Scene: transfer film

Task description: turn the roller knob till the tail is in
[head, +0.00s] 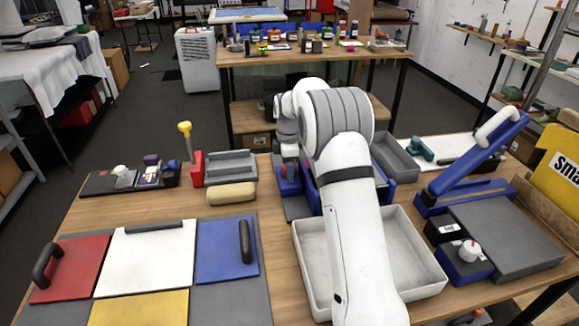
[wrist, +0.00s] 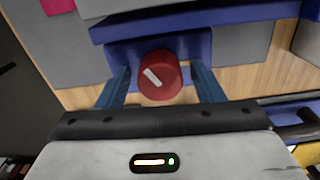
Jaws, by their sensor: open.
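The roller knob (wrist: 160,75) is a round red knob with a white pointer mark, on the front of a blue roller housing (wrist: 200,45) in the wrist view. The mark slants from upper left to lower right. My gripper (wrist: 161,88) is open, with one blue finger on each side of the knob and a gap showing at each side. I cannot make out the film tail in either view.
A pale tray (head: 425,262) stands in front of the housing, beneath my arm. Red, white (head: 147,262), blue and yellow panels lie at the left. A blue lever press (head: 470,170) stands at the right. A grey bin (head: 398,160) stands behind my arm.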

